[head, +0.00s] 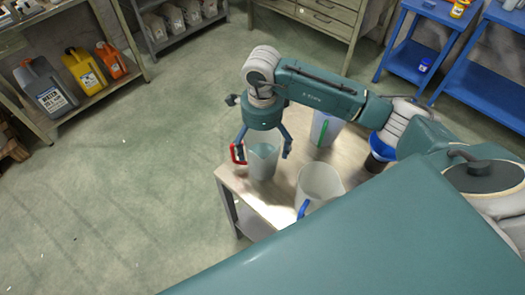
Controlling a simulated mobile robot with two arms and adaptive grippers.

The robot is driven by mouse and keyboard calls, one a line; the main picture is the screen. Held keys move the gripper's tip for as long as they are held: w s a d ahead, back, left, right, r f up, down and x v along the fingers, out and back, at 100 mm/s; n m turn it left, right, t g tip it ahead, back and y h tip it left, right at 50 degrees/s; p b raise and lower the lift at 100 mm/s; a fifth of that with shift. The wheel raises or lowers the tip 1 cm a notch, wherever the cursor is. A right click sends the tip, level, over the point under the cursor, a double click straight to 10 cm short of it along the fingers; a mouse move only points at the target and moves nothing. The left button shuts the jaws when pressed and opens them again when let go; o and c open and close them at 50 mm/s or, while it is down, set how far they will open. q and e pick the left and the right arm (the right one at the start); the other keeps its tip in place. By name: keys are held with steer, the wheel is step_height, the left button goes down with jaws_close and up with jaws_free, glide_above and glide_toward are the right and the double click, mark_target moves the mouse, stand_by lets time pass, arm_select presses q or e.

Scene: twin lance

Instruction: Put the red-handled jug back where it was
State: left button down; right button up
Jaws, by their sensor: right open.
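The gripper body hides part of the jug's rim. My left gripper is not in view.
A blue-handled jug (318,183) stands nearer on the table. A green-handled jug (325,129) and a dark container with a blue top (381,151) stand behind, partly under my right arm. Shelves with cans line the left wall.

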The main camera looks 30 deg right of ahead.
step_height(320, 180, up, 9)
steer(key=b, duration=0.2)
steer(key=shift+f, duration=0.15)
stand_by(0.3)
